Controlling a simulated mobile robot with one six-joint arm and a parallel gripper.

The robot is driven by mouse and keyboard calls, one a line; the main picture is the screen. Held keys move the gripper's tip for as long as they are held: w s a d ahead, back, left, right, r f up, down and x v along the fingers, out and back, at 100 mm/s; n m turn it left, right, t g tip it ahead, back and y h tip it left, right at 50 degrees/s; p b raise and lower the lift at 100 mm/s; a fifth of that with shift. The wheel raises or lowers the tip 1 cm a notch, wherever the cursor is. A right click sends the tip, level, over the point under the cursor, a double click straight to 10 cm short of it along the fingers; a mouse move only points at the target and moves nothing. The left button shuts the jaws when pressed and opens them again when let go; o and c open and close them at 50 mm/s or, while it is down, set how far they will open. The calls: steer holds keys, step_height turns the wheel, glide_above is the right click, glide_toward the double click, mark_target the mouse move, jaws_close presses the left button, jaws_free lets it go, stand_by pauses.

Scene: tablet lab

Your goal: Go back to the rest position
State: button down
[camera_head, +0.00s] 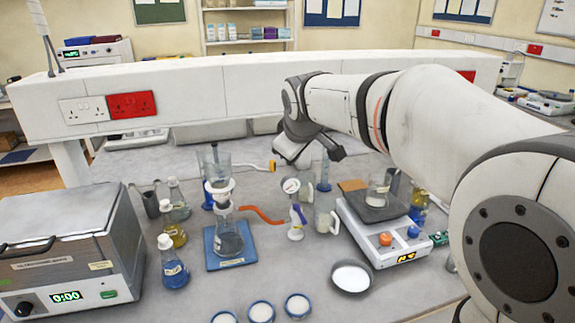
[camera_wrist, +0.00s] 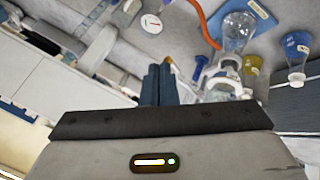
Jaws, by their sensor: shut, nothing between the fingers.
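My gripper (camera_head: 308,152) is raised above the back of the bench, in front of the white service rail, and is partly hidden by my wrist in the head view. In the wrist view my gripper (camera_wrist: 159,68) shows its two dark blue fingers close together with nothing held. My arm reaches in from the right of the head view. A glass filter flask (camera_head: 229,238) stands on a blue mat (camera_head: 213,262), with an orange hose (camera_head: 262,215) running to the right. The flask also shows in the wrist view (camera_wrist: 238,32).
A balance (camera_head: 371,247) carrying a beaker stands on the right, under my arm. A bath unit (camera_head: 62,250) reading 0:00 is on the left. Several bottles, including a blue one (camera_head: 173,270), stand between. White powder dishes (camera_head: 297,306) lie in front. Bare bench lies around them.

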steer(key=shift+d+r, duration=0.1)
steer(key=shift+r, duration=0.15)
